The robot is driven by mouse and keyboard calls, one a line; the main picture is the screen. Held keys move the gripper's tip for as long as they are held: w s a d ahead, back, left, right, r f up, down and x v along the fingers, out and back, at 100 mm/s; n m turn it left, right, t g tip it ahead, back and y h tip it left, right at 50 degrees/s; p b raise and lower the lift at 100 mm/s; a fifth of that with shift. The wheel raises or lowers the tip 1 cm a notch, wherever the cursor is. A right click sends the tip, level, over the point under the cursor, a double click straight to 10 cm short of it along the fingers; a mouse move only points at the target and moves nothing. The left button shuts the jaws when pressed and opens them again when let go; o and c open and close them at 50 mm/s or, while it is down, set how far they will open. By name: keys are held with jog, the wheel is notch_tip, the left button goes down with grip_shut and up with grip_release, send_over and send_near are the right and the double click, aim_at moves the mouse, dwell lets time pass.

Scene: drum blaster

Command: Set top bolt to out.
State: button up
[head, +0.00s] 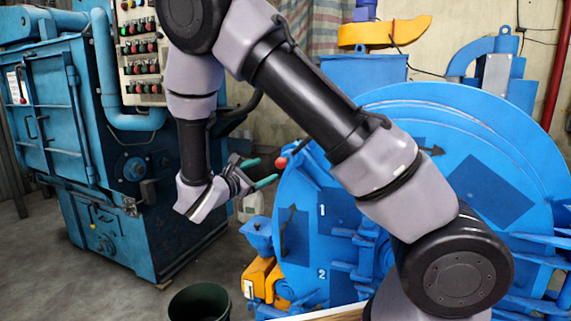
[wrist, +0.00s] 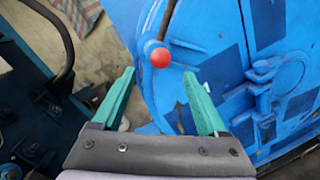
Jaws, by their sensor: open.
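A rod with a red ball knob (head: 281,163) sticks out at the upper left of the round blue drum door, above the numeral 1. No label on it tells whether it is the top bolt. In the wrist view the red knob (wrist: 160,57) hangs at the end of its brown rod, just beyond the fingertips and between their lines. My gripper (head: 261,171) is open and empty, its green fingers pointing at the knob from the left. In the wrist view my gripper (wrist: 158,76) shows both fingers apart. I cannot tell the exact gap to the knob.
The blue drum door (head: 400,115) fills the right side, with hinges and latches (head: 370,250) lower down. A blue cabinet (head: 60,110) with a button panel (head: 142,50) stands left. A dark bucket (head: 198,302) is on the floor. The floor between cabinet and drum is partly free.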

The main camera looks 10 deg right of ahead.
aim_at(278, 164)
jog(key=x, duration=1)
grip_shut()
dwell(1.2)
